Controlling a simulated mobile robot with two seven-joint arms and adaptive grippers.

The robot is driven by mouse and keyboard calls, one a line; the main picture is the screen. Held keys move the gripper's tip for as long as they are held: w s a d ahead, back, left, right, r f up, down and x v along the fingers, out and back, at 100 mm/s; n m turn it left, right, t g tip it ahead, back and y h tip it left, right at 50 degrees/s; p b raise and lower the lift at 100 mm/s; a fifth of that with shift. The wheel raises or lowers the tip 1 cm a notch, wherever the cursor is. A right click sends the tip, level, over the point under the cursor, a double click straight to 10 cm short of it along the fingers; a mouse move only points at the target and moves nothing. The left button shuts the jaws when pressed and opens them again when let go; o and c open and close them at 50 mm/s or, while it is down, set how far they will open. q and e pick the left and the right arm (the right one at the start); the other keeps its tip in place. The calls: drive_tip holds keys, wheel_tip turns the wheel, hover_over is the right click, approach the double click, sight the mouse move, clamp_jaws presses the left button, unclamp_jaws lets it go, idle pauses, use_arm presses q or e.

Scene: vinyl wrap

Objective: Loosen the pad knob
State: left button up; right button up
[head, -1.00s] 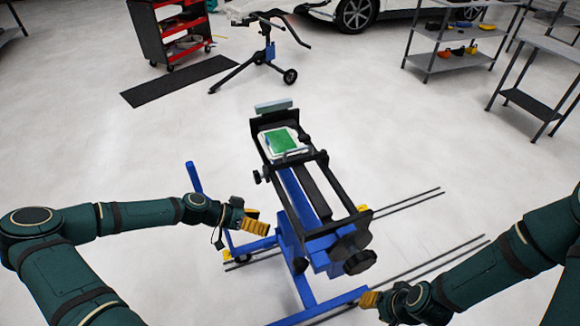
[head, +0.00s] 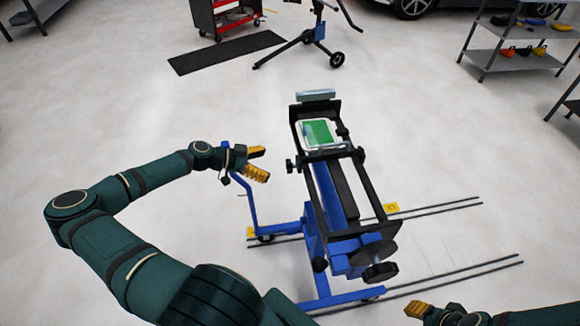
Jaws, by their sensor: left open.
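A blue and black wheeled stand (head: 325,190) holds a pad with a green face (head: 318,133) at its upper end. A small black knob (head: 291,166) sticks out from the left side of the black frame, just below the pad. A larger black knob (head: 381,272) is at the stand's lower front end. No label shows which knob is the pad knob. My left gripper (head: 264,164) is open and empty, its yellow fingers pointing right, a short gap left of the small side knob. My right gripper (head: 418,311) is at the bottom edge; one yellow finger shows, the rest is unclear.
Dark rails (head: 440,278) lie on the floor right of the stand. A black mat (head: 227,52), a red tool cart (head: 228,18) and another stand (head: 318,35) are behind. Shelves (head: 520,40) stand at the back right.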

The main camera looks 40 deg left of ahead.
sight(289, 168)
use_arm(q)
drive_tip(key=x, duration=0.8)
drive_tip(key=shift+w+d+f, duration=0.1)
drive_tip(key=shift+w+d, duration=0.1)
drive_tip(key=shift+w, duration=0.05)
drive_tip(key=c, duration=1.2)
